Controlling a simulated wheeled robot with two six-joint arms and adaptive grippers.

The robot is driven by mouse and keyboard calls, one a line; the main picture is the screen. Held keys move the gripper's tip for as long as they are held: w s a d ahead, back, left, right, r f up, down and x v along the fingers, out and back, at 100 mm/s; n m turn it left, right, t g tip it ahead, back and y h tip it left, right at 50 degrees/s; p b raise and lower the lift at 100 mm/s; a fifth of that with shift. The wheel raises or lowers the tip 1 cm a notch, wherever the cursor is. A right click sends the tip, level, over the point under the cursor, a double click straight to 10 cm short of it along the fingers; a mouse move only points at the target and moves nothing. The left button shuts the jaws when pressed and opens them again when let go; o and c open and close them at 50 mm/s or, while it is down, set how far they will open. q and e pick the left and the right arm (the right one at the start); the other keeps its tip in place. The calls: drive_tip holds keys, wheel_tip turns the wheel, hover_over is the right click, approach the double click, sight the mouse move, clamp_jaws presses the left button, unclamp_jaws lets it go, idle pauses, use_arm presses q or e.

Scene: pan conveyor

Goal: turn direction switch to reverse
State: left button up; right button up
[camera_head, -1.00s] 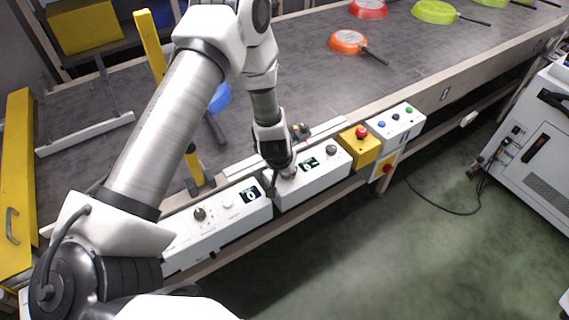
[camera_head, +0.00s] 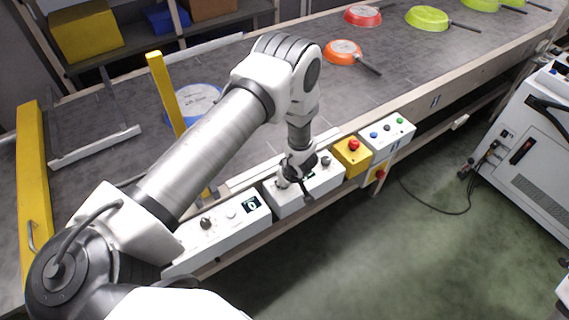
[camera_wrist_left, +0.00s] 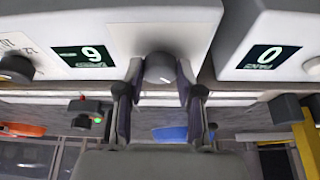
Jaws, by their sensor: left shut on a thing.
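The middle white control box (camera_head: 324,183) sits on the conveyor's front rail. My left gripper (camera_head: 290,182) is at its left end, reaching down from above. In the left wrist view its two fingers (camera_wrist_left: 160,88) are shut on a round grey knob (camera_wrist_left: 160,68) with a white pointer mark, one finger on each side. A lit display (camera_wrist_left: 84,56) with one digit is beside that knob. In the head view the gripper hides the knob and most of the display. Lettering around the gripped knob is not readable. My right gripper is not in view.
Another dark knob (camera_head: 326,160) is on the same box. A second white box (camera_head: 226,221) with a display reading 0 stands at left. A yellow emergency-stop box (camera_head: 352,157) and a button box (camera_head: 388,134) stand at right. Pans, including an orange one (camera_head: 343,46), lie on the belt.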

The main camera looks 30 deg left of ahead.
use_arm(q)
drive_tip(key=shift+n, duration=0.4)
drive_tip(key=o, duration=1.2)
drive_tip(key=shift+c, duration=0.2)
drive_tip(key=v, duration=1.2)
drive_tip(key=shift+w, duration=0.2)
drive_tip(key=shift+d, duration=0.1)
